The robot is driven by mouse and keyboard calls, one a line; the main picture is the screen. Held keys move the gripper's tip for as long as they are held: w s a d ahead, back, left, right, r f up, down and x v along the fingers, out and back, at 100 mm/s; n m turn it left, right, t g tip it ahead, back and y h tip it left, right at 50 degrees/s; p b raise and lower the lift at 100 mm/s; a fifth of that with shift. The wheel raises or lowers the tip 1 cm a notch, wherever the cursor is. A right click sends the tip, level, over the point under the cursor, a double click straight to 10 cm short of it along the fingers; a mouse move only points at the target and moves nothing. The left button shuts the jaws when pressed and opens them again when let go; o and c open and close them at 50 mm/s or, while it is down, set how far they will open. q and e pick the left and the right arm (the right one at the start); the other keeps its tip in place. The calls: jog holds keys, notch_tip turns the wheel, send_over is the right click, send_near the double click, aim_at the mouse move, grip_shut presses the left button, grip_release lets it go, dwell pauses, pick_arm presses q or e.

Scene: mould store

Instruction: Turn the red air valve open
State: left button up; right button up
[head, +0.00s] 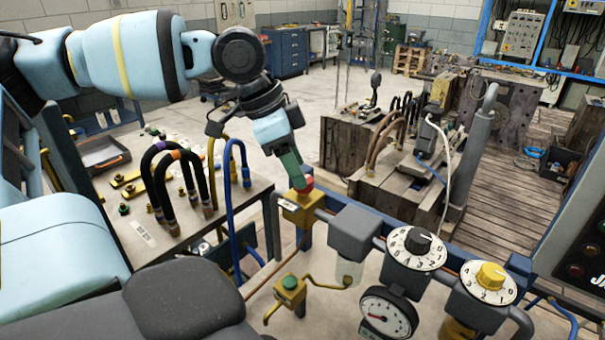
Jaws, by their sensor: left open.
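The red air valve (306,186) is a small red knob on top of a yellow block (302,213), on the pipe line near the middle of the head view. My left arm reaches in from the upper left. Its gripper (301,178) points down at the red knob, with its fingertips at or just over it. The jaws are open, and they hide part of the knob. I cannot tell whether they touch it. My right gripper is not in view.
Right of the valve, the blue rail carries a grey filter unit (356,229), a black-knob dial (417,248), a yellow-knob dial (488,283) and a pressure gauge (388,315). A green-knobbed yellow valve (290,286) sits lower. A table with looped hoses (187,176) stands left.

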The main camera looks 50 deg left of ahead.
pick_arm(q)
jog(key=shift+x, duration=0.95)
jog(key=shift+w+f, duration=0.1)
jog(key=shift+f, duration=0.1)
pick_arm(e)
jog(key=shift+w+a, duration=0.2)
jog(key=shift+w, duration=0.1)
pick_arm(q)
jog(key=c, duration=1)
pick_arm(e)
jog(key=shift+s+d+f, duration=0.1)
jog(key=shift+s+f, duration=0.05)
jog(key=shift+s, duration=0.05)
